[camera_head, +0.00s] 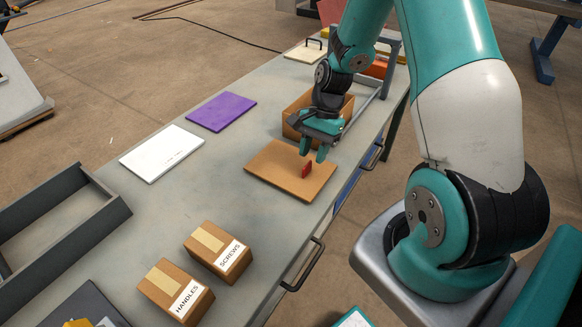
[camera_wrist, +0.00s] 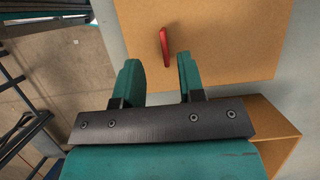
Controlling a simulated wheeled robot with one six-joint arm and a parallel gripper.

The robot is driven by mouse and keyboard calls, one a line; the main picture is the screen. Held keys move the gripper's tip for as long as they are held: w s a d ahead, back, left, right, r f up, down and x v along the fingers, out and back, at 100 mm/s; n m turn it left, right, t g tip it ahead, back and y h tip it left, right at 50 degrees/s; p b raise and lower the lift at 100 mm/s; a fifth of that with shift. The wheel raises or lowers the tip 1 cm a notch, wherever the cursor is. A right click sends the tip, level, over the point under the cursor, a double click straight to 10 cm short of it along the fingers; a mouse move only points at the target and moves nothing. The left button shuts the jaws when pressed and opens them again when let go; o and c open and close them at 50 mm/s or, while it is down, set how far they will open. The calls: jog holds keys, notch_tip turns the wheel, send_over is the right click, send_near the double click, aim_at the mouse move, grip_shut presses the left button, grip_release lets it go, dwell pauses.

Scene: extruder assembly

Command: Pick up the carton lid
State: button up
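The carton lid (camera_head: 284,175) is a flat brown square board lying on the grey table, with a red upright handle (camera_head: 307,169) on it. In the wrist view the lid (camera_wrist: 225,45) fills the upper middle and its red handle (camera_wrist: 164,47) stands just beyond the fingertips, roughly between their lines. My gripper (camera_head: 314,152) is above the lid's right part, fingers pointing down. In the wrist view my gripper (camera_wrist: 158,65) is open, with nothing between its fingers.
An open brown carton (camera_head: 296,118) stands behind my gripper. Boxes marked SCREWS (camera_head: 218,252) and HANDLES (camera_head: 176,291) sit nearer on the table. A purple sheet (camera_head: 221,112) and a white sheet (camera_head: 162,153) lie to the left. A grey tray (camera_head: 85,195) is far left.

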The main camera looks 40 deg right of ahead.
aim_at(307, 165)
jog(key=x, duration=0.4)
jog(key=shift+w+a+f, duration=0.1)
jog(key=shift+w+a, duration=0.1)
grip_shut()
